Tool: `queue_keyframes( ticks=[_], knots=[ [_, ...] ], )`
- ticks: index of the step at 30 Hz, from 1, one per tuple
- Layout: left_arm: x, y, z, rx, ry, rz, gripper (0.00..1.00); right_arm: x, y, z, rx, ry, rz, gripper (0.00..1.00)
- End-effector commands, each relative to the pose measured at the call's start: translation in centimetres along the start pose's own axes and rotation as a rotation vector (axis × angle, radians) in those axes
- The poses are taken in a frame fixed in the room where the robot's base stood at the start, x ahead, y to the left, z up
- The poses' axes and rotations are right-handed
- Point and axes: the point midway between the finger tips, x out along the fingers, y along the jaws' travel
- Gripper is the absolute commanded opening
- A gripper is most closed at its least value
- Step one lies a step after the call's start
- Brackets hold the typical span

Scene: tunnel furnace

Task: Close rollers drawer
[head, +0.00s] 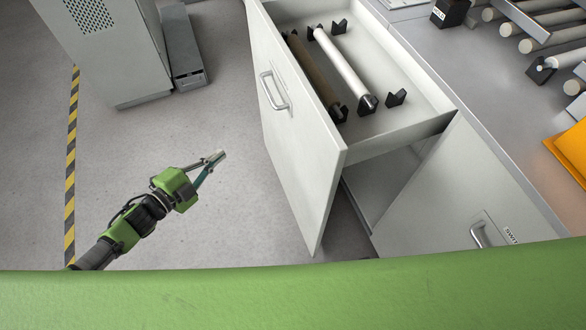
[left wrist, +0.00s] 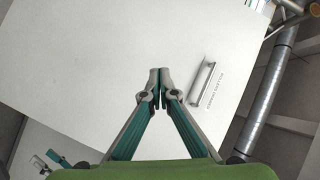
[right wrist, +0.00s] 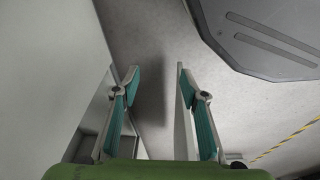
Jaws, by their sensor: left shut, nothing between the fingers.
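The rollers drawer (head: 300,130) stands pulled out from the white cabinet, with its front panel facing left in the head view. Its metal handle (head: 273,91) is on that front; the handle also shows in the left wrist view (left wrist: 202,84), beside a label. My left gripper (head: 221,155) is shut and empty, left of the drawer front and apart from it in the head view. In the left wrist view its closed tips (left wrist: 159,74) point toward the white front. My right gripper (right wrist: 156,78) is open with nothing gripped, near white cabinet panels; it is hidden in the head view.
Inside the drawer lie a brown roller (head: 315,75) and a white roller (head: 342,65) on black holders. The bench top (head: 450,70) carries more rollers.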

Motion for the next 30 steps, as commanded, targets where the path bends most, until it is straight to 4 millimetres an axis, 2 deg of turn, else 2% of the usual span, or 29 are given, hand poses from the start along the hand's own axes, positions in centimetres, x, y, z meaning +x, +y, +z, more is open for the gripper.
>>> queue_keyframes(
  ticks=[1, 3, 6, 9, 13, 17, 20, 30],
  knots=[
    [0.4, -0.2, -2.1, 0.103, 0.108, -0.012, 0.00, 0.9, 0.0, -0.9, 0.002, 0.017, 0.001, 0.40],
    [0.1, -1.2, -6.0, 0.225, 0.248, -0.029, 0.00, 0.1, 0.1, -2.1, 0.004, 0.027, 0.002, 0.40],
    [-1.4, -1.6, -10.7, 0.358, 0.416, -0.045, 0.00, -1.2, 0.2, -3.2, 0.006, 0.040, 0.004, 0.40],
    [-3.0, -1.4, -13.9, 0.442, 0.532, -0.056, 0.00, -2.4, 0.3, -3.9, 0.008, 0.048, 0.006, 0.40],
    [-4.2, -1.4, -16.0, 0.492, 0.605, -0.063, 0.00, -3.4, 0.4, -4.3, 0.010, 0.053, 0.007, 0.40],
    [-3.8, -1.6, -16.9, 0.500, 0.620, -0.069, 0.00, -3.8, 0.4, -4.4, 0.010, 0.052, 0.007, 0.40],
    [-2.6, -1.5, -17.8, 0.499, 0.619, -0.070, 0.00, -3.7, 0.4, -4.4, 0.010, 0.052, 0.007, 0.40],
    [3.4, -0.9, -21.8, 0.497, 0.617, -0.069, 0.00, -3.5, 0.3, -4.4, 0.009, 0.053, 0.007, 0.40]
  ],
)
